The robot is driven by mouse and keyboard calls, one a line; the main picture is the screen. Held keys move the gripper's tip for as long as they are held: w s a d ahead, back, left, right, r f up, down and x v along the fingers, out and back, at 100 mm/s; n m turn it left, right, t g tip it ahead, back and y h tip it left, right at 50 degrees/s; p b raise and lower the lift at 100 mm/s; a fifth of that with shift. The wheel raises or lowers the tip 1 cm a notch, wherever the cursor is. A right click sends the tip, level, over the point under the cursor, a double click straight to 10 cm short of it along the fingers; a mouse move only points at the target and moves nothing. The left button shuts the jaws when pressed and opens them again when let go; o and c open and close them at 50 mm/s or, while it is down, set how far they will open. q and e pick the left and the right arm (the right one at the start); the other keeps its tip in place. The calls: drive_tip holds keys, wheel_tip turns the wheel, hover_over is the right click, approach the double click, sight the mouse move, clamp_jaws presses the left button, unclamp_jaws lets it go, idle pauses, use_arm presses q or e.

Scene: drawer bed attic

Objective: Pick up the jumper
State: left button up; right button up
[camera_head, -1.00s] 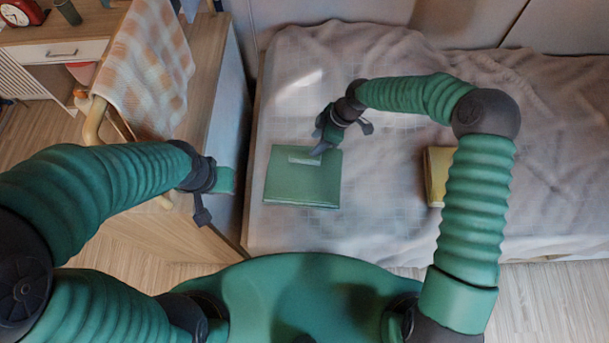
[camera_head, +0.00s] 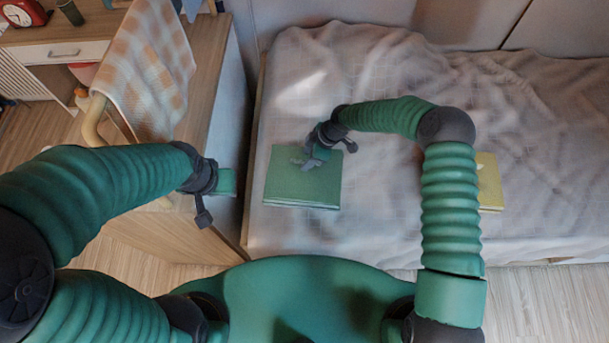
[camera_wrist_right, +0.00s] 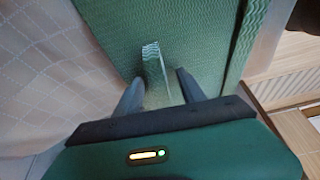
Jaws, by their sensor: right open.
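The green folded jumper (camera_head: 300,188) lies flat on the bed near its left edge. In the right wrist view its ribbed green surface (camera_wrist_right: 200,30) fills the upper middle. My right gripper (camera_head: 308,163) is over the jumper's upper part. In the right wrist view its fingers (camera_wrist_right: 160,90) are apart, with a narrow pale strip on the jumper standing between them. Whether the fingertips touch the cloth I cannot tell. My left gripper (camera_head: 203,217) hangs left of the bed, away from the jumper; its jaws are not clear.
The bed (camera_head: 390,225) has a rumpled pale cover with free room right of the jumper. A yellow item (camera_head: 489,182) lies there, partly behind my right arm. A wooden cabinet (camera_head: 225,110) and a chair with a checked cloth (camera_head: 150,70) stand at left.

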drive_tip(key=shift+f, duration=0.2)
clamp_jaws()
idle(1.3)
